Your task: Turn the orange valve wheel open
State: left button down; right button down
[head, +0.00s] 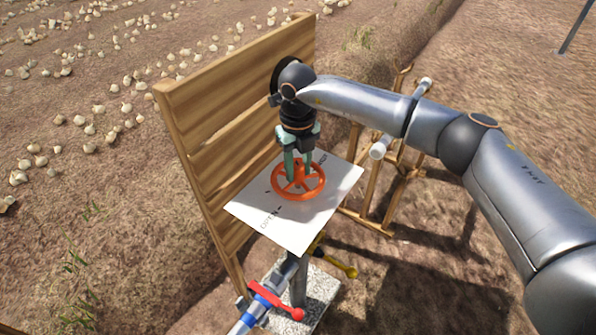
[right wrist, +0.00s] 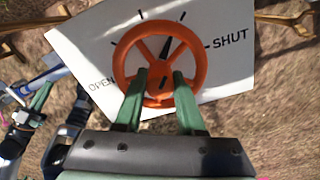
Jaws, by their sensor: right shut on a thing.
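The orange valve wheel (head: 313,194) lies flat above a white plate (head: 322,217) and also shows in the right wrist view (right wrist: 197,48). The plate has black tick marks, with OPEN printed at the left and SHUT at the right in the right wrist view. My right gripper (head: 298,170) points down from above, shut on the wheel. Its two green fingers reach inside the rim, one on each side of the hub area, in the right wrist view (right wrist: 162,76). The exact contact is partly hidden by the fingers.
A wooden plank board (head: 220,100) stands close behind the plate. Below are a pipe with a red handle (head: 277,300) and a yellow handle (head: 340,266). A wooden frame (head: 382,205) stands to the right. Pale onions lie across the field at upper left.

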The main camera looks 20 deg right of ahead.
jog(key=n+b, duration=0.2)
jog(key=n, duration=0.4)
jog(key=shift+n, duration=0.3)
jog(key=n+b, duration=0.1)
jog(key=n, duration=0.1)
jog(key=shift+n, duration=0.3)
jog(key=n+b, duration=0.1)
jog(key=n, duration=0.1)
jog(key=shift+n, duration=0.4)
jog(key=n, duration=0.2)
jog(key=shift+n+b, duration=0.3)
jog(key=shift+n, duration=0.1)
jog(key=n, duration=0.2)
jog(key=shift+n, duration=0.3)
jog(key=n+b, duration=0.1)
jog(key=n, duration=0.4)
pick_arm(q)
jog(key=shift+h, duration=0.3)
jog(key=shift+w+d+f, duration=0.2)
jog(key=shift+d+f, duration=0.2)
jog(key=shift+f, duration=0.35)
jog(key=shift+w+d+f, duration=0.15)
jog(key=shift+d+f, duration=0.2)
jog(key=shift+f, duration=0.35)
jog(key=shift+w+d+f, duration=0.2)
jog(key=shift+d+f, duration=0.2)
jog(key=shift+f, duration=0.35)
pick_arm(e)
jog(key=shift+r+n, duration=0.1)
jog(key=shift+n, duration=1.8)
